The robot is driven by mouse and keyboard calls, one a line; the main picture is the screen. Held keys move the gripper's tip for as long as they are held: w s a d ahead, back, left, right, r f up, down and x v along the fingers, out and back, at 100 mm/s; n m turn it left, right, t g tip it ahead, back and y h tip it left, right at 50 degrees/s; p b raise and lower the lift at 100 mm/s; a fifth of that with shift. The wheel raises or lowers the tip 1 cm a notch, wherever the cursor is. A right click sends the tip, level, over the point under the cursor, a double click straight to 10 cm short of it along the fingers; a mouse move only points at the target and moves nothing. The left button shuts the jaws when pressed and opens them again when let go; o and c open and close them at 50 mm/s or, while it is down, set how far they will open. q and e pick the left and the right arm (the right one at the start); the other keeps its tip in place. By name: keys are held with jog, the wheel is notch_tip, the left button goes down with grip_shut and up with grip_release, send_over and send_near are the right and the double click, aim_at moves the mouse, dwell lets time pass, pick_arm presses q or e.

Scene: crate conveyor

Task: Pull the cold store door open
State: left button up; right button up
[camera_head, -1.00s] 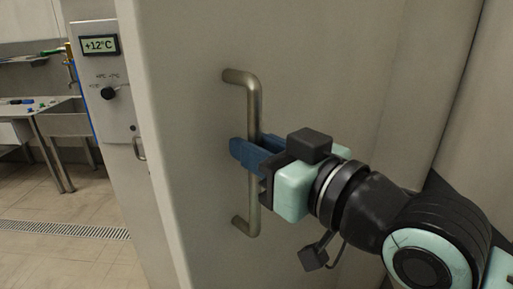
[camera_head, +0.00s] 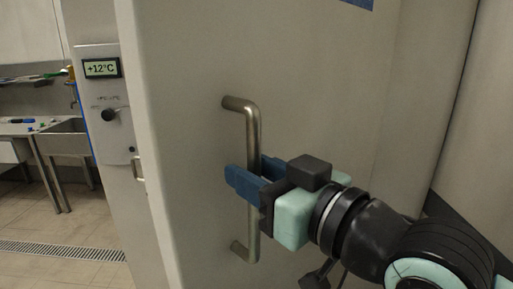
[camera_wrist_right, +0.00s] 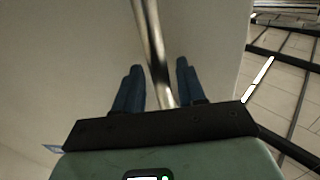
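The cold store door (camera_head: 320,80) is a large pale panel filling the middle of the head view. Its vertical metal bar handle (camera_head: 253,140) stands out from its face. My right gripper (camera_head: 255,175) is at the lower half of the bar, its blue fingers on either side. In the right wrist view the bar (camera_wrist_right: 150,40) runs between the fingers (camera_wrist_right: 158,85), with a narrow gap visible beside it, so the gripper looks open around the bar. The door's left edge stands beside the control panel; I cannot tell how far ajar it is. My left gripper is not in view.
A control panel (camera_head: 101,100) with a "+12°C" display (camera_head: 101,68) and a black knob (camera_head: 110,115) is left of the door. A steel sink bench (camera_head: 65,145) stands farther left. Tiled floor with a drain grate (camera_head: 60,250) lies clear there.

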notch_tip(320, 180, up, 10)
jog(key=p, duration=0.4)
jog(key=shift+f, duration=0.15)
jog(key=p, duration=0.5)
send_near(228, 3)
jog(key=x, duration=0.2)
jog(key=f+x, duration=0.1)
jog(key=x, duration=0.2)
jog(key=shift+f, duration=0.1)
jog(key=shift+r+p, duration=0.35)
jog(key=shift+r, duration=0.25)
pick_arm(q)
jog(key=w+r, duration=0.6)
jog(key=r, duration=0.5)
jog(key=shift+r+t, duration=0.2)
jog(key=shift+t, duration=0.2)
pick_arm(e)
jog(key=shift+s, duration=0.15)
grip_shut()
